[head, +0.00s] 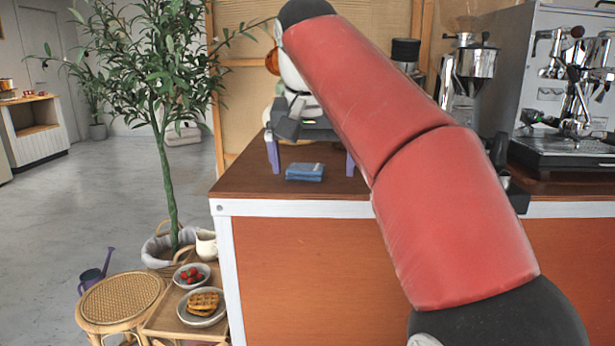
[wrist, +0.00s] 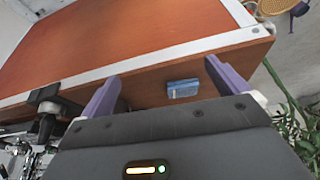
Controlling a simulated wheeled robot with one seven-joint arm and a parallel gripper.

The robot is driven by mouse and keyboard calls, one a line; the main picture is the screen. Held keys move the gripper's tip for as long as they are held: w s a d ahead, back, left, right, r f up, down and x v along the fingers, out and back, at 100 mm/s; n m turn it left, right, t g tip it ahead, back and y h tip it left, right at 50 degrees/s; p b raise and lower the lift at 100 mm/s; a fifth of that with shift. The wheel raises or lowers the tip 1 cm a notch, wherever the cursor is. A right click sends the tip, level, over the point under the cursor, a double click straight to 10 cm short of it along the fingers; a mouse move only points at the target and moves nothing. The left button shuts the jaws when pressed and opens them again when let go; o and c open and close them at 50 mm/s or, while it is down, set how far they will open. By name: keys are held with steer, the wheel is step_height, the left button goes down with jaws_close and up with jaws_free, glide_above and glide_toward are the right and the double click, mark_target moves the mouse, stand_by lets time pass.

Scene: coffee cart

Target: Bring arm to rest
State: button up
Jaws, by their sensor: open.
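My arm (head: 410,165), in red padded sleeves, reaches from the lower right up over the cart counter in the head view. My gripper (head: 312,166) hangs over the left end of the brown counter top (head: 240,184) with its two purple fingers apart and nothing between them. In the wrist view, the open gripper (wrist: 165,74) shows a finger at each side. A small blue flat item (head: 305,172) lies on the counter by the gripper. It also shows in the wrist view (wrist: 183,88), between the fingers in the picture and apart from both.
An espresso machine (head: 570,90) and a coffee grinder (head: 470,70) stand at the right of the counter. A potted tree (head: 165,140) is left of the cart. A rattan stool (head: 120,298) and a plate of waffles (head: 202,306) are lower left. The floor at far left is clear.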

steer(key=s+d+f+n, duration=0.1)
steer(key=s+d+f, duration=1.1)
steer(key=s+f, duration=0.4)
steer(key=f, duration=0.2)
steer(key=s+d+f+t, duration=0.1)
steer(key=s+d+f, duration=0.1)
steer(key=s+f, duration=0.4)
step_height(320, 180, down, 3)
steer(key=shift+s+d+f, duration=0.1)
steer(key=shift+s+d, duration=0.2)
